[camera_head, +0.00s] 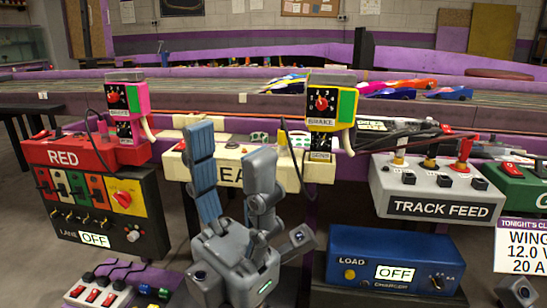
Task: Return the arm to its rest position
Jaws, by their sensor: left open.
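My left gripper (231,148) is in the lower middle of the head view, pointing up, with its two grey fingers spread apart. The inside of one finger shows a blue ribbed pad. Nothing is held between the fingers. The gripper stands in front of a cream panel (292,174) and hides part of its lettering. I cannot tell how far it is from the panel.
A red box (62,158) and a black switch panel (145,225) are at left. A yellow brake controller (322,124) is behind the gripper. The grey track feed box (385,203) and blue charger (345,240) are at right. Slot cars (410,84) sit on the track behind.

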